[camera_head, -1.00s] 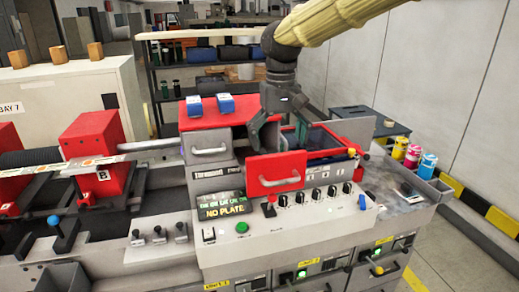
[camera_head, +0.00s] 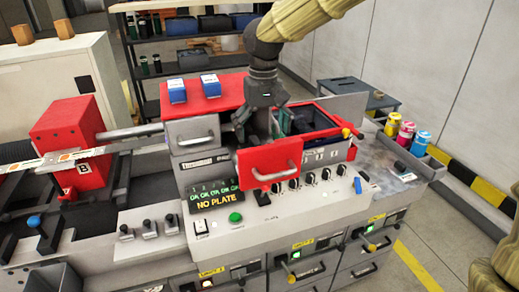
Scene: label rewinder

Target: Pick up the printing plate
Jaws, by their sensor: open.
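I cannot pick out the printing plate for certain. A dark greenish upright piece (camera_head: 284,122) shows inside the open red-rimmed compartment (camera_head: 331,107) of the machine, partly hidden by my gripper. My gripper (camera_head: 258,128) points down with its fingers apart, behind the red front panel with a handle (camera_head: 270,165) and at the left end of the compartment. Nothing shows between the fingers. Their tips are partly hidden, so contact is unclear. The machine's display (camera_head: 213,195) reads "NO PLATE".
Two blue-and-white boxes (camera_head: 193,88) stand on the red top left of my gripper. A red unit marked B (camera_head: 73,145) is at left. Ink bottles (camera_head: 405,135) stand in a tray at right. A control panel with knobs and levers runs along the front.

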